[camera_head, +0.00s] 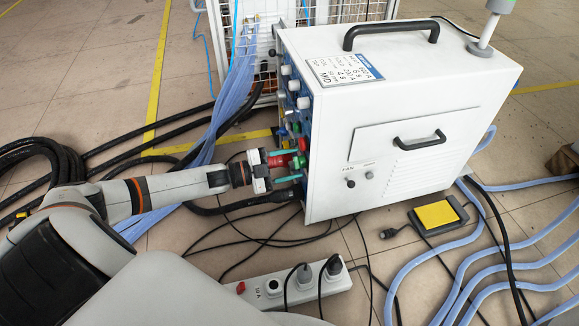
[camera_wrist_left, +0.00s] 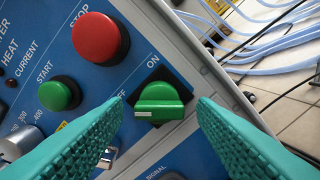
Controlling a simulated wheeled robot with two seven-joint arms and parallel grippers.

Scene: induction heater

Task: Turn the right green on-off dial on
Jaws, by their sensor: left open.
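The green on-off dial (camera_wrist_left: 162,101) sits on a black square plate on the blue panel in the left wrist view. Its grip bar lies roughly level, with the white mark at its left end, toward the partly hidden OFF label. The ON label is above it. My left gripper (camera_wrist_left: 160,118) is open, with one teal finger on each side of the dial and a visible gap to both. In the head view my left gripper (camera_head: 288,166) is at the heater's front panel, where the dial is hard to make out. My right gripper is not in view.
A red stop button (camera_wrist_left: 100,38) and a green start button (camera_wrist_left: 60,94) are near the dial. The white heater cabinet (camera_head: 400,110) stands on the floor. Cables, a power strip (camera_head: 268,288) and a yellow pedal (camera_head: 437,215) lie around it.

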